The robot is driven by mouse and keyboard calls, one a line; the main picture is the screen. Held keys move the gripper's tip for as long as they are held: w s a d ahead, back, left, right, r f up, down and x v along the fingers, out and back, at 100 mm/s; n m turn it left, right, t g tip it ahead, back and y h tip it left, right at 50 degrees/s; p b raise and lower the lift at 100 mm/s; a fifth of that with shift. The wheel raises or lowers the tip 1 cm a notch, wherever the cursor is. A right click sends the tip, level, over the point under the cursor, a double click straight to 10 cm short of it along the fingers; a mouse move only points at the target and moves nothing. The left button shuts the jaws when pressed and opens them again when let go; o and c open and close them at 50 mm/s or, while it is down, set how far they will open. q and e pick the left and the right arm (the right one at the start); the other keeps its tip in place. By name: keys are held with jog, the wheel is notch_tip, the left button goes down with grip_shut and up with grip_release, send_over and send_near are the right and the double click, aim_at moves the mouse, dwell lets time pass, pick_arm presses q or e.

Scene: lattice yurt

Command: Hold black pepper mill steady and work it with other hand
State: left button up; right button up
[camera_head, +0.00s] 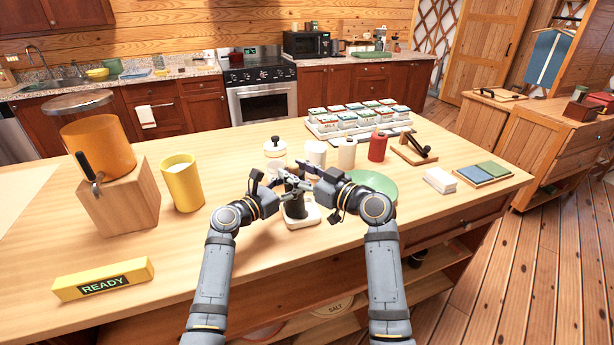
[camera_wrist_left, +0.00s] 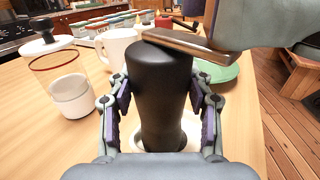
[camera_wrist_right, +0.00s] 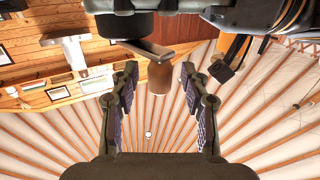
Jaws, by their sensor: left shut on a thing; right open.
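The black pepper mill (camera_head: 295,210) stands upright on a pale round-cornered base (camera_head: 302,221) near the table's front edge. In the left wrist view the mill's dark body (camera_wrist_left: 160,95) fills the space between the fingers of my left gripper (camera_wrist_left: 160,85), which is shut on it. A flat metal crank arm (camera_wrist_left: 190,42) lies across its top. In the right wrist view the crank's wooden knob (camera_wrist_right: 160,76) shows between the fingertips of my right gripper (camera_wrist_right: 159,84), which is open, with gaps on both sides. In the head view the grippers partly hide the mill's top.
A green plate (camera_head: 374,186) lies right of the mill. A lidded jar (camera_head: 275,150), white mug (camera_head: 315,152), white bottle (camera_head: 347,153) and red bottle (camera_head: 377,147) stand behind. A yellow cup (camera_head: 182,183) and READY block (camera_head: 103,279) are left. The front left table is mostly clear.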

jog(key=v, duration=1.1)
jog(key=shift+d, duration=0.15)
jog(key=shift+s+r, duration=0.1)
jog(key=shift+c, duration=0.4)
jog(key=shift+c, duration=1.3)
jog(key=w+m, duration=0.1)
jog(key=m, duration=0.1)
jog(key=w+d+m+g, duration=0.1)
jog(key=m, duration=0.1)
jog(key=w+d+f+m+g+y, duration=0.1)
jog(key=m, duration=0.1)
jog(key=shift+w+f+m, duration=0.1)
jog(key=shift+w+m, duration=0.2)
grip_shut()
jog(key=w+d+m, duration=0.1)
jog(key=m, duration=0.2)
jog(key=w+d+r+m+g+y, duration=0.1)
jog(key=d+m, duration=0.1)
jog(key=w+d+m, duration=0.1)
jog(key=m, duration=0.2)
jog(key=shift+w+d+r+m, duration=0.15)
jog(key=shift+d+r+m, duration=0.1)
jog(key=shift+d+m, duration=0.05)
